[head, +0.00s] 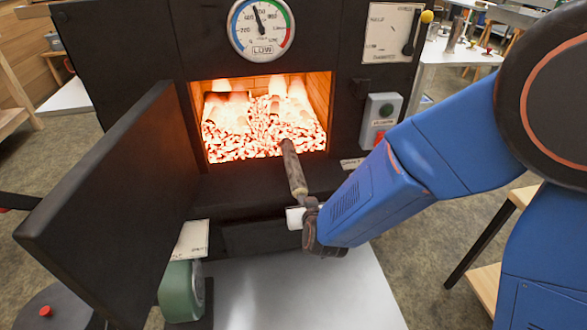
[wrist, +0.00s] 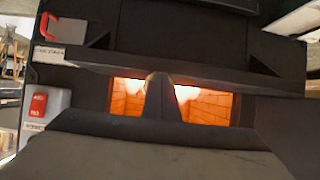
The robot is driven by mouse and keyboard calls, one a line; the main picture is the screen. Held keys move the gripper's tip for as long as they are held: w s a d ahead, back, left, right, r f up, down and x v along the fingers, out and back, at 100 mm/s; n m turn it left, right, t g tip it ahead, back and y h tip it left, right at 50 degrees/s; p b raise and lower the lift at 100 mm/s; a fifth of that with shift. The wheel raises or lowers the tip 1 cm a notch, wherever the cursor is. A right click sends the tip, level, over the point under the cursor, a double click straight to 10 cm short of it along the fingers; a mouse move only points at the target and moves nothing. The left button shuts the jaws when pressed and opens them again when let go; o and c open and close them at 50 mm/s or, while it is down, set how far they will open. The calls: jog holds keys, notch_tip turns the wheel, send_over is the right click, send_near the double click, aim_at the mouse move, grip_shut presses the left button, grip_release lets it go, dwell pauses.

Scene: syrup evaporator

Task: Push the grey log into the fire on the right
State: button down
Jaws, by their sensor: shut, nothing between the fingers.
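The grey-brown log (head: 293,168) slants through the open mouth of the firebox (head: 262,165) in the head view. Its far end reaches the glowing embers on the right side, and its near end lies outside, over the dark sill. My gripper (head: 308,207) is shut and empty at the near end of the log. Whether it touches the log I cannot tell. The fire (head: 265,125) is a bed of bright embers with pale glowing logs behind. In the wrist view, orange firebrick (wrist: 195,103) glows on both sides of a dark tapering shape that I cannot identify surely.
The black firebox door (head: 110,190) stands swung open on the left. A switch box (head: 381,115) is mounted right of the mouth. A round gauge (head: 261,28) is above. A green cylindrical object (head: 181,291) stands low at the left front, beside a pale bare surface (head: 270,300).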

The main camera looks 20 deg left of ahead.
aim_at(299, 180)
jog(key=shift+w+a, duration=1.35)
jog(key=shift+w, duration=0.9)
jog(key=shift+w+a, duration=1.4)
jog(key=shift+w, duration=0.8)
jog(key=shift+w+a, duration=1.35)
jog(key=shift+w, duration=0.9)
jog(key=v, duration=0.4)
jog(key=f+v, duration=0.1)
jog(key=v, duration=0.3)
jog(key=s+f+v, duration=0.1)
jog(key=v, duration=0.3)
jog(key=shift+s+d+r, duration=0.15)
jog(key=shift+s+d, duration=0.05)
jog(key=shift+d, duration=0.2)
jog(key=shift+w, duration=0.1)
